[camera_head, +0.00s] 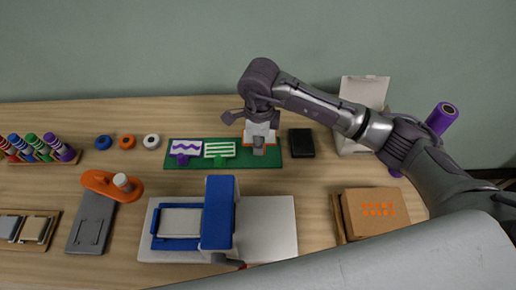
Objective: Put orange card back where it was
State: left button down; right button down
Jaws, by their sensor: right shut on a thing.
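The orange card (248,134) is a white card with an orange edge, at the right part of the green mat (281,160). The gripper hides much of the card, and I cannot tell whether the card touches the mat. A purple wavy card (185,146) and a green striped card (219,148) lie to its left on the mat, each with a coloured tab in front. My left gripper is not in view.
A black box (301,142) stands close right of the mat. A blue and white press (218,215) stands in front. An open white box (364,92) and a cardboard box (376,211) are at right. Ink rings and markers (42,148) are at left.

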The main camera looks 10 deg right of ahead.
notch_tip(320, 180, down, 4)
jog(key=shift+a+r+p, duration=0.1)
jog(key=shift+r+p, duration=0.1)
jog(key=shift+p, duration=0.2)
jog(key=shift+f, duration=0.3)
jog(key=shift+f, duration=0.1)
jog(key=shift+f+b, duration=0.15)
jog(key=shift+b, duration=0.15)
jog(key=c, duration=1)
grip_release()
jog(key=shift+c, duration=0.2)
